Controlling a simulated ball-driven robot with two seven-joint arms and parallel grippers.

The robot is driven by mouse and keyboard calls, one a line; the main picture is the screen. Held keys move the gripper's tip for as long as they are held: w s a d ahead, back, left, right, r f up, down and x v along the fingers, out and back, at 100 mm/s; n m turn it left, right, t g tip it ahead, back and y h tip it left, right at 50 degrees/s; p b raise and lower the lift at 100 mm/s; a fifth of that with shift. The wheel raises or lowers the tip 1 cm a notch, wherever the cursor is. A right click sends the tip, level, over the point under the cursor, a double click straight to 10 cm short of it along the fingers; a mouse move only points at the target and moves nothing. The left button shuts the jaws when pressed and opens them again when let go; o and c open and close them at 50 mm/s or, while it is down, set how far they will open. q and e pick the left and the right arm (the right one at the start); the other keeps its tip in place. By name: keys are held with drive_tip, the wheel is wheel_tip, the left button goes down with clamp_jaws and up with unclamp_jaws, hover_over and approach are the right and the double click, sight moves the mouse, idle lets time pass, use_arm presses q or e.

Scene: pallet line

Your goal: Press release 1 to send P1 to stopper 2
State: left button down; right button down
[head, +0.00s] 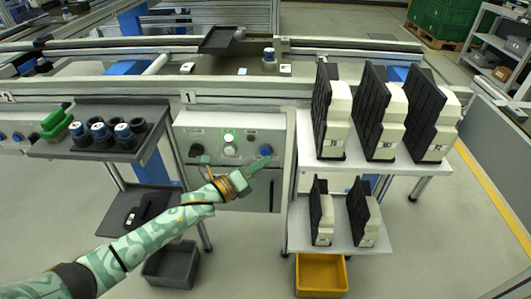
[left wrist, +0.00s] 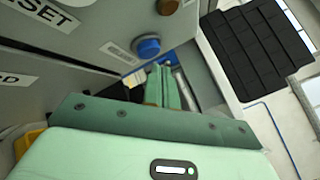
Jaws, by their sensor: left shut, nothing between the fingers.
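The grey control panel (head: 231,147) stands in the middle, below a plate marked 1 (head: 190,97). It carries a blue button (head: 266,150) on its right, a green lit lamp (head: 229,136) and a dark knob (head: 197,150). My left gripper (head: 256,164) is shut and empty, just in front of the panel, near the blue button. In the left wrist view the blue button (left wrist: 148,46) is beyond the shut fingers (left wrist: 160,85); I cannot tell whether they touch. A dark pallet-like plate (head: 217,41) lies on the conveyor; no P1 label is readable. My right gripper is out of view.
A shelf on the right holds several white and black parts (head: 335,115). A grey bin (head: 170,266) and a yellow bin (head: 321,275) stand below.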

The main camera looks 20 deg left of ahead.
use_arm(q)
drive_tip(key=shift+w, duration=0.15)
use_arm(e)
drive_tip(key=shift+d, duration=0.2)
use_arm(q)
drive_tip(key=shift+w+a, duration=0.1)
drive_tip(key=shift+w, duration=0.15)
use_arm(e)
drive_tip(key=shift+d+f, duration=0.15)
use_arm(q)
drive_tip(key=shift+w+b, duration=0.15)
drive_tip(key=shift+b, duration=0.15)
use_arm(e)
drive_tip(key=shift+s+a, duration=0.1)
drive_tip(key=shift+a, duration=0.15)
